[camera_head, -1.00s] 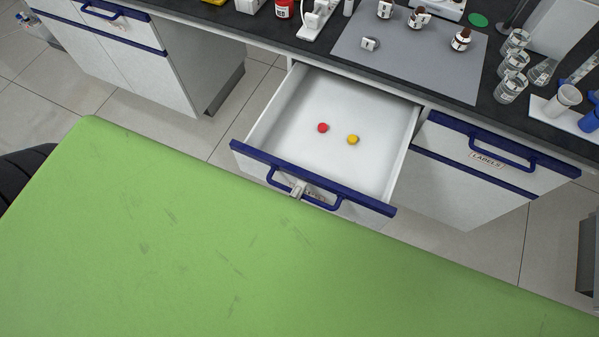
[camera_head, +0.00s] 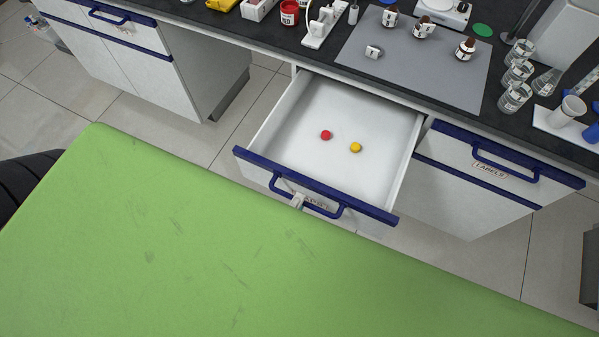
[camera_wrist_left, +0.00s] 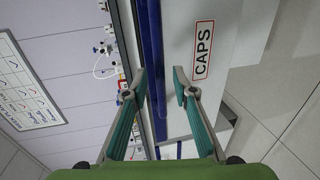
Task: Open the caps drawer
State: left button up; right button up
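The caps drawer (camera_head: 397,160) is pulled well out below the bench in the head view. A red cap (camera_head: 326,135) and a yellow cap (camera_head: 356,147) lie apart on its white floor. Its blue handle (camera_head: 334,213) is on the front. My right gripper is out of view.
The closed labels drawer (camera_head: 490,168) is to the right. The dark bench top above holds a grey mat (camera_head: 400,65) with small bottles, and glass beakers (camera_head: 515,97). Another closed cabinet (camera_head: 140,60) stands left. Tiled floor shows between the units.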

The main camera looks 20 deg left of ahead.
pick_arm(q)
jog(key=v, duration=0.9)
jog(key=shift+s, duration=0.35)
jog(key=shift+f, duration=0.1)
